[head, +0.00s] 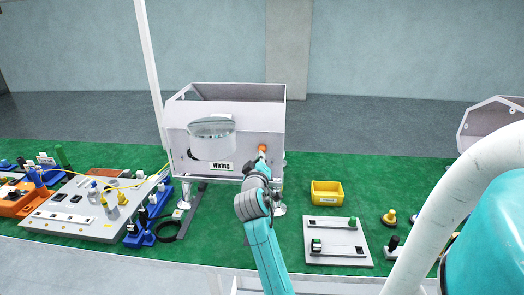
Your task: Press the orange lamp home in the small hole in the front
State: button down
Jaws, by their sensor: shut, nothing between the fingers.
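The espresso machine housing (228,160) is an open-topped light grey box in the middle of the green table, with a "Wiring" label on its front. The orange lamp (262,149) shows as a small orange spot on the right part of that front. My gripper (262,158) is at the front just below the lamp, closed, with nothing between its fingers. Whether the fingertips touch the lamp is too small to tell. The hole behind the lamp is hidden, and I cannot tell how deep the lamp sits.
A yellow bin (327,192) stands right of my arm, with a grey fixture plate (320,255) in front of it. A crowded grey board (70,222) and blue holders lie to the left. Another grey panel part (490,120) stands at far right. Some green table between is clear.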

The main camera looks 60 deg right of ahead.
jog(key=shift+x, duration=0.75)
jog(key=v, duration=0.6)
dwell(0.7)
jog(key=v, duration=1.2)
jog(key=shift+f, duration=0.15)
